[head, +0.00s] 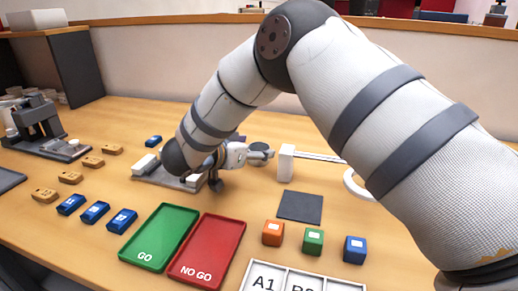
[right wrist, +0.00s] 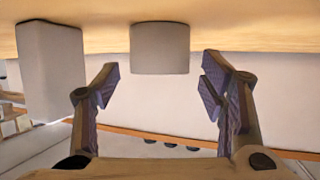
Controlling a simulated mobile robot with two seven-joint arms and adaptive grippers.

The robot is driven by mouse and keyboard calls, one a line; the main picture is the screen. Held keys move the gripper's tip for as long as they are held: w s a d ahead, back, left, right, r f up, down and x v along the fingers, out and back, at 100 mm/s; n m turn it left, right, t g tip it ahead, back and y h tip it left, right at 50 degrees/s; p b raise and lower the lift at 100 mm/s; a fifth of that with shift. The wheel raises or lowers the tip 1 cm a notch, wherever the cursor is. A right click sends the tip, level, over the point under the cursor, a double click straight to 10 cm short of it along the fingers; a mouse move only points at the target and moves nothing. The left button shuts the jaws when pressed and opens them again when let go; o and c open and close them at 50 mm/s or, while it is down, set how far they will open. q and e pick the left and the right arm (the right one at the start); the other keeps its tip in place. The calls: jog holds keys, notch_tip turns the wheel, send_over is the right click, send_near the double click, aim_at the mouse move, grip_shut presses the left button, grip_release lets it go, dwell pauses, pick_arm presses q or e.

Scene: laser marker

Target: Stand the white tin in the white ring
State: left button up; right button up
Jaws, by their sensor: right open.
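The white tin (right wrist: 160,48) shows in the right wrist view as a pale cylinder, beyond the gap between my fingertips and apart from them. That view is upside down, with the table at the top. My right gripper (right wrist: 158,85) is open and empty. In the head view my right gripper (head: 244,154) is low over the table, beside a dark round top (head: 260,150); I cannot tell whether that is the tin's. The white ring (head: 349,182) lies on the table to the right, partly hidden behind my right arm. My left gripper is not in view.
A tall white block (head: 286,164) stands right of the gripper, near a pale rail (head: 318,156). A dark square mat (head: 300,207), coloured cubes (head: 313,241), a green tray (head: 160,237) and a red tray (head: 213,250) lie nearer. A grey device (head: 165,178) sits under the forearm.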

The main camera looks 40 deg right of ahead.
aim_at(258, 146)
jog(key=v, duration=0.8)
jog(key=shift+a+r, duration=0.15)
jog(key=shift+a, duration=0.05)
jog(key=shift+o, duration=0.5)
jog(key=shift+s+a+r, duration=0.15)
jog(key=d+r+n+g+y, duration=0.1)
jog(key=d+r+n+y, duration=0.6)
jog(key=y, duration=0.3)
jog(key=b+x, duration=0.1)
jog(key=x, duration=1.2)
jog(key=shift+s, duration=0.1)
jog(key=shift+c, duration=0.5)
jog(key=c, duration=1.3)
